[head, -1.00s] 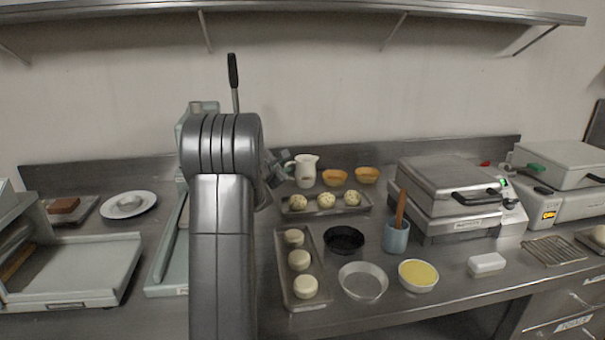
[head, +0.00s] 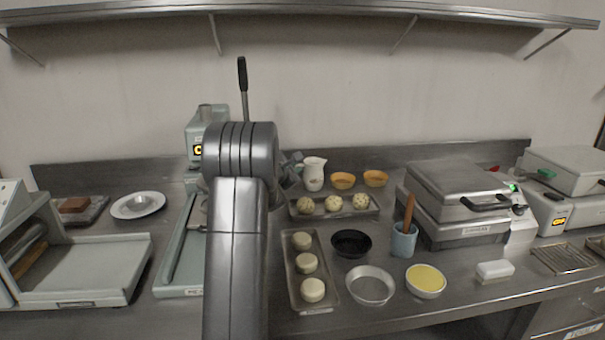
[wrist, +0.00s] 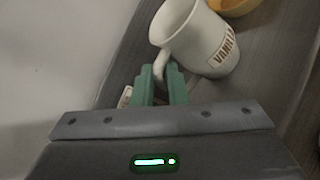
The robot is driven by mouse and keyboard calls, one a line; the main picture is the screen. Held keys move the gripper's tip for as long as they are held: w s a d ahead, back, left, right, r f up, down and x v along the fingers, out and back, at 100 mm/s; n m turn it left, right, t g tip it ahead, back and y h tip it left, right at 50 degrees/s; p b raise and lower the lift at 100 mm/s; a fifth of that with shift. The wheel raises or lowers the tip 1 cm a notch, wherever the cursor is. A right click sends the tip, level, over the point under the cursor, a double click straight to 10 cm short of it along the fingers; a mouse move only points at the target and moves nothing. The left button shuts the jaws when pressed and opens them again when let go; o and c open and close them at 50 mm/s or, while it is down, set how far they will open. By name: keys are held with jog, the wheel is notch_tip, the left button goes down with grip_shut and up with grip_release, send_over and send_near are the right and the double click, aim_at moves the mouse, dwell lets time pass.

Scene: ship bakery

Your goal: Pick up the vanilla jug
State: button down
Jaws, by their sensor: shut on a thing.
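The vanilla jug (head: 314,174) is white and stands upright at the back of the counter, behind a tray of speckled dough balls. In the wrist view the jug (wrist: 203,45) shows its open mouth and a label reading "VANIL", partly cut off by the curve. My gripper (wrist: 162,74) has its two green fingers shut on the jug's handle. In the head view my gripper (head: 293,166) is at the jug's left side, mostly hidden by my arm. I cannot see a gap under the jug.
Two orange bowls (head: 343,180) stand close to the jug's right. The speckled-ball tray (head: 296,216) is in front. A pale green press (head: 207,115) stands to the left, partly behind my arm. A shelf (head: 300,12) runs overhead.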

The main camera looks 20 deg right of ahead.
jog(key=shift+s+r, duration=0.1)
jog(key=shift+s+a+r, duration=0.1)
jog(key=shift+s+r, duration=0.15)
jog(key=shift+r, duration=0.4)
notch_tip(320, 180, up, 6)
jog(key=p, duration=0.1)
jog(key=s+a+b, duration=0.2)
jog(key=s+b, duration=0.1)
jog(key=s, duration=0.6)
jog(key=s+a+b, duration=0.3)
jog(key=s, duration=0.6)
jog(key=shift+s+f, duration=0.2)
jog(key=shift+s, duration=0.1)
